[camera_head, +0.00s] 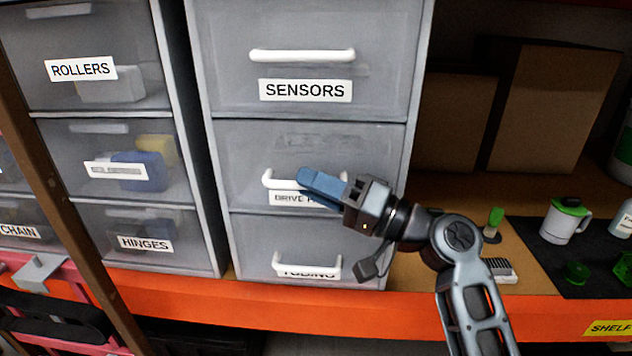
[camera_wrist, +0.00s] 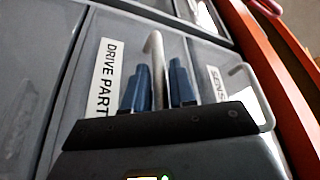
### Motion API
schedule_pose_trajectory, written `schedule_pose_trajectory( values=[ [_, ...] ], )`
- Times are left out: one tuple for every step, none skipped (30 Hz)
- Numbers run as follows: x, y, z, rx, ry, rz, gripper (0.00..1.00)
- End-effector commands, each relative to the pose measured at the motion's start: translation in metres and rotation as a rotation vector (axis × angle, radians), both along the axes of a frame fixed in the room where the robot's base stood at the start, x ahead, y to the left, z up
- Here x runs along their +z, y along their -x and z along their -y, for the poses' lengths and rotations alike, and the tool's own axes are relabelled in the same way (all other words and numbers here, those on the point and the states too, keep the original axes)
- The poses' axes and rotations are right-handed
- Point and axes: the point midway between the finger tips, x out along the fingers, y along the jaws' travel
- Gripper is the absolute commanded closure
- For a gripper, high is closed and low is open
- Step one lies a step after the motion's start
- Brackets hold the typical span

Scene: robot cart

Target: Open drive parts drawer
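The grey drive parts drawer (camera_head: 372,160) is the middle one of the centre column and sits flush with its neighbours. Its white label (camera_wrist: 107,72) reads DRIVE PART in the wrist view and is partly covered in the head view. Its white handle (camera_head: 270,180) stands out from the front. My gripper (camera_head: 308,180) has blue fingers and reaches the handle from the right. In the wrist view, the handle bar (camera_wrist: 154,55) lies between my two fingers (camera_wrist: 160,80).
The sensors drawer (camera_head: 230,70) is above and the tubing drawer (camera_head: 245,245) below, each with a protruding white handle. More drawers (camera_head: 80,190) stand left. A shelf with cardboard boxes (camera_head: 550,105) and a mug (camera_head: 563,222) is at right. An orange edge (camera_head: 420,299) runs below.

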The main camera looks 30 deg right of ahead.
Motion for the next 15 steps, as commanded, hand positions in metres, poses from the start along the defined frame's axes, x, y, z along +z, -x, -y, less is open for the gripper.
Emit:
schedule_pose_trajectory(
  values=[
    [0.0001, -0.0006, -0.0004, 0.000, 0.000, 0.000, 0.75],
    [-0.0001, -0.0006, -0.0004, 0.000, 0.000, 0.000, 0.75],
    [-0.0002, -0.0006, -0.0003, 0.000, 0.000, 0.000, 0.75],
    [-0.0002, -0.0005, -0.0003, 0.000, 0.000, 0.000, 0.75],
    [-0.0003, -0.0005, -0.0002, 0.000, 0.000, 0.000, 0.75],
    [-0.0002, -0.0004, -0.0002, 0.000, 0.000, 0.000, 0.75],
    [-0.0003, -0.0005, -0.0002, 0.000, 0.000, 0.000, 0.77],
    [-0.0003, -0.0005, -0.0002, 0.000, 0.000, 0.000, 0.79],
    [-0.0002, -0.0003, -0.0001, 0.000, 0.000, 0.000, 0.83],
    [-0.0003, -0.0004, -0.0001, -0.001, 0.000, -0.001, 0.86],
    [-0.0003, -0.0003, -0.0001, -0.001, 0.000, -0.001, 0.89],
    [-0.0003, -0.0003, -0.0001, -0.001, 0.000, -0.001, 0.93],
    [-0.0004, -0.0003, 0.0000, -0.001, 0.000, -0.001, 0.96],
    [-0.0004, -0.0003, 0.0000, -0.001, 0.000, -0.001, 0.99],
    [-0.0004, -0.0003, 0.0000, -0.001, 0.000, -0.001, 1.00]
  ],
)
